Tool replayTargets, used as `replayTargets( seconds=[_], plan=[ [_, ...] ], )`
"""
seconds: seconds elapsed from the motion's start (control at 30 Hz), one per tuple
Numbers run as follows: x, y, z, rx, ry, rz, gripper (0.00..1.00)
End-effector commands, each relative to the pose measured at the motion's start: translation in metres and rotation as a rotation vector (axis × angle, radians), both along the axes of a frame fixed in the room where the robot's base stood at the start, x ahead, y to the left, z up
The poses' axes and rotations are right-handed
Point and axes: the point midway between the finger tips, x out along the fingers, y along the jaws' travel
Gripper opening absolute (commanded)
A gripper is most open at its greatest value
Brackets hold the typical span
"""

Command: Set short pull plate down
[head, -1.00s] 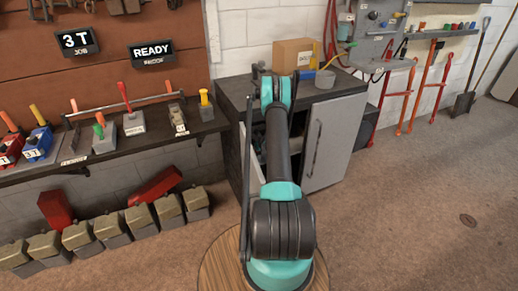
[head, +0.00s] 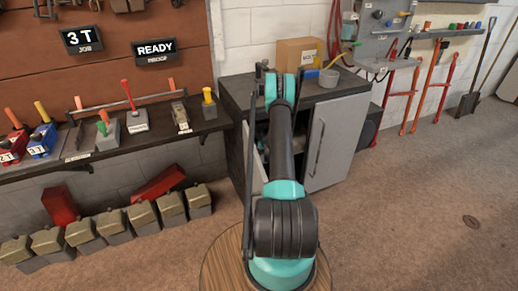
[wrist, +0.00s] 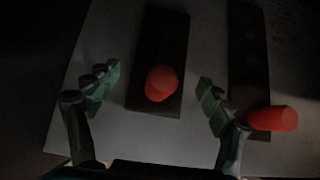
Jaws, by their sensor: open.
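In the wrist view a dark plate with a red knob (wrist: 161,83) lies on a pale grey surface (wrist: 85,110), between my gripper's fingers. It looks shorter than its neighbour and is probably the short pull plate (wrist: 163,35). My gripper (wrist: 158,80) is open, one finger on each side of the plate, with clear gaps to the knob. A longer dark plate (wrist: 248,60) lies to the right; its red knob (wrist: 273,118) is just outside the right finger. In the head view my arm hides my gripper and the plates.
A tool shelf (head: 130,142) is at left, with several weights (head: 110,222) on the floor.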

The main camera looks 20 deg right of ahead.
Motion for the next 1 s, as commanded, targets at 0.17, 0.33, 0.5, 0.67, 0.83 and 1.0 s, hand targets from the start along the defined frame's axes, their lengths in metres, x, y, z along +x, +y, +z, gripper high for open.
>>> replayTargets(
  seconds=[0.17, 0.33, 0.5, 0.67, 0.83, 1.0],
  plan=[
    [-0.023, -0.002, 0.023, 0.000, 0.000, -0.001, 0.80],
    [-0.048, -0.002, 0.048, 0.001, 0.000, -0.001, 0.80],
    [-0.067, -0.003, 0.067, -0.001, 0.001, -0.001, 0.80],
    [-0.077, -0.003, 0.077, 0.000, 0.000, 0.000, 0.80],
    [-0.080, -0.003, 0.079, 0.000, 0.000, 0.000, 0.80],
    [-0.080, -0.003, 0.079, 0.000, 0.000, 0.000, 0.80]
  ],
)
